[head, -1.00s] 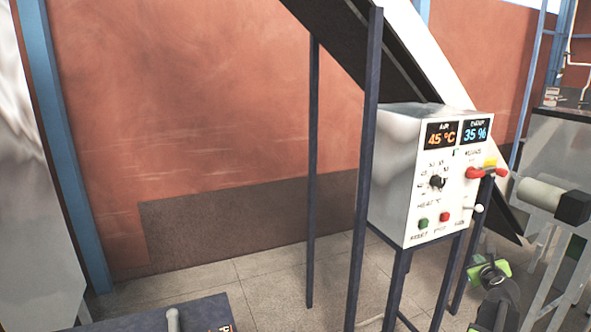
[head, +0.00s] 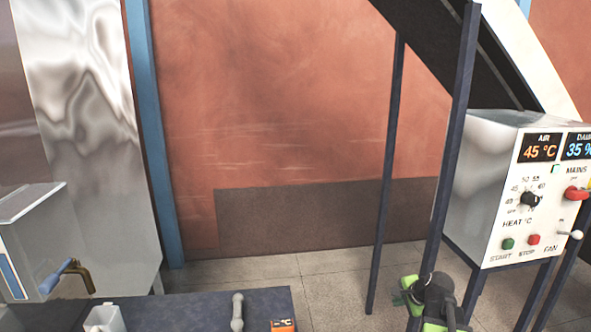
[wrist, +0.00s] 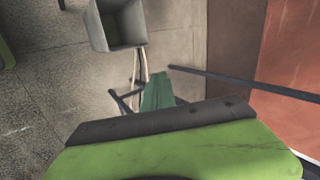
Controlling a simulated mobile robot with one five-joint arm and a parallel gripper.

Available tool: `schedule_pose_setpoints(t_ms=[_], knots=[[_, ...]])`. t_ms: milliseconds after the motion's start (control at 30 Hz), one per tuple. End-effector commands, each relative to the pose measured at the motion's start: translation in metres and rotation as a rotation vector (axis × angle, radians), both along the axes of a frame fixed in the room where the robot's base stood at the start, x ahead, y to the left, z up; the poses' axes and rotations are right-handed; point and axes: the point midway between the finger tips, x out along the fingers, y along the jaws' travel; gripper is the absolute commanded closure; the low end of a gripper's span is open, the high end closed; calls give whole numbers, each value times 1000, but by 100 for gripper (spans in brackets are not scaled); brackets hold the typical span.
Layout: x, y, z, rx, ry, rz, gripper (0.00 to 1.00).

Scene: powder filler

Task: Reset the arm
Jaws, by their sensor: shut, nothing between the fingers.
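My arm (head: 435,303), with green and black parts, shows at the bottom right of the head view, in front of the control box's legs. In the wrist view my gripper (wrist: 158,92) shows as a teal-green finger piece beyond a dark bar and a wide green body. It is shut with nothing in it. It points over the tiled floor and touches nothing that I can see.
A white control box (head: 515,190) with knobs and displays stands at the right, beside dark posts. A dark bench (head: 180,310) bears a steel box with a blue-handled tap (head: 62,275) and a white cup (head: 104,319). A grey open bin (wrist: 117,22) shows in the wrist view.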

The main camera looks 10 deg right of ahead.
Motion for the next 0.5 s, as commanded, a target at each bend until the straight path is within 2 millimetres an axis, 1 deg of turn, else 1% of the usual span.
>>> schedule_pose_setpoints(t_ms=[33, 67, 100, 167, 200, 233, 300, 333, 400, 433, 500], knots=[[-2, 47, -11, -64, 61, 162, 100], [-6, 72, -17, -108, 102, 267, 100], [-13, 106, -25, -166, 157, 416, 100], [-28, 154, -36, -253, 237, 641, 100], [-40, 181, -41, -308, 287, 789, 100], [-50, 201, -45, -345, 321, 895, 100], [-71, 235, -50, -418, 391, 1110, 100], [-79, 245, -51, -441, 415, 1184, 100], [-93, 262, -52, -481, 458, 1314, 100], [-97, 267, -53, -492, 471, 1353, 100], [-103, 270, -53, -507, 489, 1405, 100]])
